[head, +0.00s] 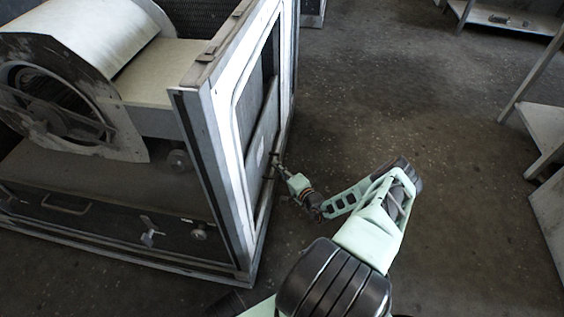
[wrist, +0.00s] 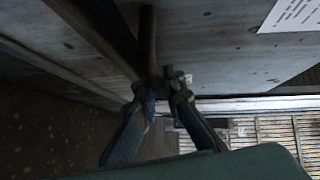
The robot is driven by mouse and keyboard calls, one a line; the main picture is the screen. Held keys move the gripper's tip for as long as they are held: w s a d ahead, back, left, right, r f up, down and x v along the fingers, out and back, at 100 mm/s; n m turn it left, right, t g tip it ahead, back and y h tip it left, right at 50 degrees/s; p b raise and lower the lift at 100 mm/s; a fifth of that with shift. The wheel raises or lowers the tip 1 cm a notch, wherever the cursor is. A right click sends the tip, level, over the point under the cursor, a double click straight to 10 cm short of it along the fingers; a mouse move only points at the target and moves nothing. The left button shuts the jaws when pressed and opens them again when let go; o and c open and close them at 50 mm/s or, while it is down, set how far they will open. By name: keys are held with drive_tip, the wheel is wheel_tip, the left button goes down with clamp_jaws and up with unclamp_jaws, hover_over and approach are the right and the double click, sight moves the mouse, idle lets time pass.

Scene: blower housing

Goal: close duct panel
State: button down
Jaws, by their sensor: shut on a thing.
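The blower housing (head: 215,150) stands at left in the head view, with a pale metal frame on its right side. A grey duct panel (head: 262,143) with a small pale label shows within that frame; how far it stands ajar I cannot tell. My gripper (head: 276,166) is at the panel's outer face. In the wrist view the panel (wrist: 225,50) fills the upper part, with a white printed label at upper right. My gripper (wrist: 163,92) is shut on a dark bar-like handle (wrist: 147,40) there. The fingers partly hide the handle's near end.
The blower drum (head: 85,60) sits inside the housing. Pale shelves or tables (head: 545,130) stand along the right edge of the head view. The concrete floor (head: 400,100) between them and the housing is clear. A slatted surface (wrist: 265,133) shows at lower right in the wrist view.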

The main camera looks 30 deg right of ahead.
drive_tip(key=shift+s+f+b, duration=0.1)
drive_tip(key=shift+f+b, duration=0.4)
drive_tip(key=shift+f, duration=1.25)
drive_tip(key=c, duration=2)
unclamp_jaws()
drive_tip(key=shift+f, duration=0.1)
drive_tip(key=s, duration=0.5)
drive_tip(key=s+r, duration=0.1)
drive_tip(key=s, duration=0.1)
drive_tip(key=shift+s+d+r, duration=0.1)
drive_tip(key=shift+s+d, duration=0.1)
drive_tip(key=shift+d, duration=0.1)
